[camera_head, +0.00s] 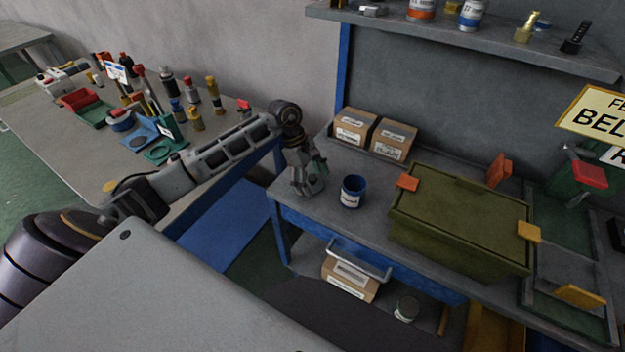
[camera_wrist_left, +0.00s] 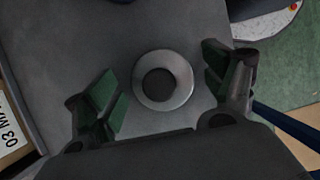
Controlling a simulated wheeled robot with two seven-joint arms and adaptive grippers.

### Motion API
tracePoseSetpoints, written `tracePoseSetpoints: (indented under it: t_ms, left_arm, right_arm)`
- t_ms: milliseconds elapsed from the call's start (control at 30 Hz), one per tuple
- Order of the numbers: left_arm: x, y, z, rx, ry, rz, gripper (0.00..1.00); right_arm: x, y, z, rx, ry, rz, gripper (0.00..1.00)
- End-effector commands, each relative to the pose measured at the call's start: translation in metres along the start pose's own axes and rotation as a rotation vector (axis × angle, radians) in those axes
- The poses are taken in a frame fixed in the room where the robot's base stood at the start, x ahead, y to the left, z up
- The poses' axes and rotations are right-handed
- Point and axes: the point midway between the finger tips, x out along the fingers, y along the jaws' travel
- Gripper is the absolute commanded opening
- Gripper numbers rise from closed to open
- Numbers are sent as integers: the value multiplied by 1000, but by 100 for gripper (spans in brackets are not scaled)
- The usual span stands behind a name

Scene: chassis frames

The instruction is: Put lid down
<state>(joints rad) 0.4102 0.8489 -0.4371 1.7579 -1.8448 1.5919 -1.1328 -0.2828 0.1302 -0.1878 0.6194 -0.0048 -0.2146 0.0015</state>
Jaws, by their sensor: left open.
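The lid (camera_wrist_left: 178,98) is a light grey round disc with a darker middle. In the left wrist view it lies between the spread green-padded fingers of my left gripper (camera_wrist_left: 165,92), over the grey bench top, with a gap on each side. In the head view my left gripper (camera_head: 309,178) is open, low over the left end of the workbench (camera_head: 318,205), and I cannot make out the lid there. A blue can (camera_head: 351,193) with a white label stands upright just right of the gripper. My right gripper is not in view.
Two cardboard boxes (camera_head: 354,128) stand behind the gripper at the back of the bench. A large olive-green crate (camera_head: 455,215) with orange clips fills the bench right of the can. The bench's left edge is close to the gripper. A shelf (camera_head: 490,38) hangs above.

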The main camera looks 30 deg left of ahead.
Motion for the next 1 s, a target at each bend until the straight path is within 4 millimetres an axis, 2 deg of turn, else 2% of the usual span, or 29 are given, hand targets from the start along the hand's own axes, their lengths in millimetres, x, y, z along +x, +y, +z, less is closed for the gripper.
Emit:
tracePoseSetpoints:
  t_ms: [333,567,1000]
  left_arm:
    - [-4,0,2,0,0,0,84]
    - [-32,0,0,0,2,2,84]
    - [-96,0,1,0,1,2,84]
  right_arm:
    - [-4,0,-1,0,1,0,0]
    - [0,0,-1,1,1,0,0]
    - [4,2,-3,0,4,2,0]
